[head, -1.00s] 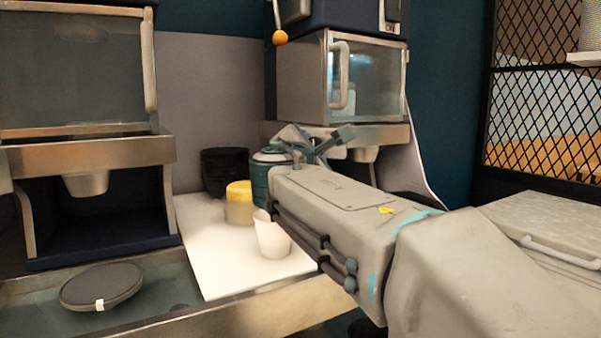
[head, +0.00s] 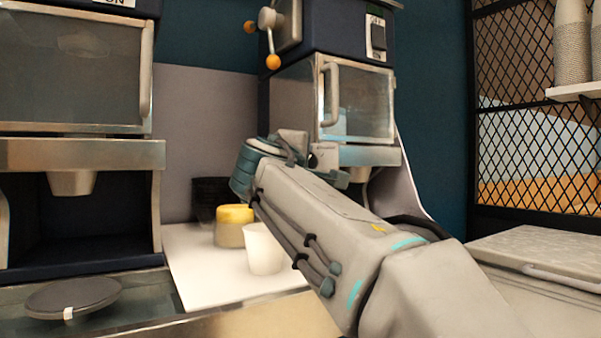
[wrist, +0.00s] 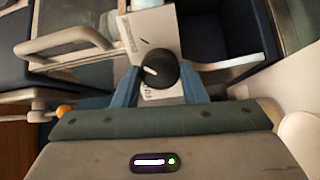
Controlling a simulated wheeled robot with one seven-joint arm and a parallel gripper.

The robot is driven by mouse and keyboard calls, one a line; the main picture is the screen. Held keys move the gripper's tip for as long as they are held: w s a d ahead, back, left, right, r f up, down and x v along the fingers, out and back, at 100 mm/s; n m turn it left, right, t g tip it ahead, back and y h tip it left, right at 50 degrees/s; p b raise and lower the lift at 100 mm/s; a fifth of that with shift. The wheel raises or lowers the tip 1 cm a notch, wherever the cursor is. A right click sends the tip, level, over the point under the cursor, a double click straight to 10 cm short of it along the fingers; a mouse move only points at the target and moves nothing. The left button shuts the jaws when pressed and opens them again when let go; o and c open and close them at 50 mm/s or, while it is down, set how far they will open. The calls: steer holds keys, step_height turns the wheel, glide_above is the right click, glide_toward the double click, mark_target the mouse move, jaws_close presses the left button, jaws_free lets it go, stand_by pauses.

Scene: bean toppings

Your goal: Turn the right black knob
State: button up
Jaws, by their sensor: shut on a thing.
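The black knob (wrist: 160,72) is round with a white mark on its face. In the wrist view it sits between the two blue fingers of my gripper (wrist: 158,78), which is shut on it. The knob is mounted on a pale panel (wrist: 148,30) of the right-hand machine (head: 355,100). In the head view my arm reaches to the front of this machine, below its glass door. There my wrist hides most of the fingers and the knob.
A white cup (head: 263,250) and a yellow-topped container (head: 234,228) stand on the white counter (head: 190,268) below my arm. Another machine (head: 75,150) stands at left. A mesh screen (head: 520,120) is at right.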

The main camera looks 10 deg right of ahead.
steer(key=shift+m, duration=0.4)
steer(key=o, duration=1)
steer(key=shift+c, duration=0.2)
steer(key=shift+s, duration=0.1)
steer(key=v, duration=1.3)
steer(key=shift+s+a+p, duration=0.2)
steer(key=shift+s+p, duration=0.05)
steer(key=shift+p, duration=0.1)
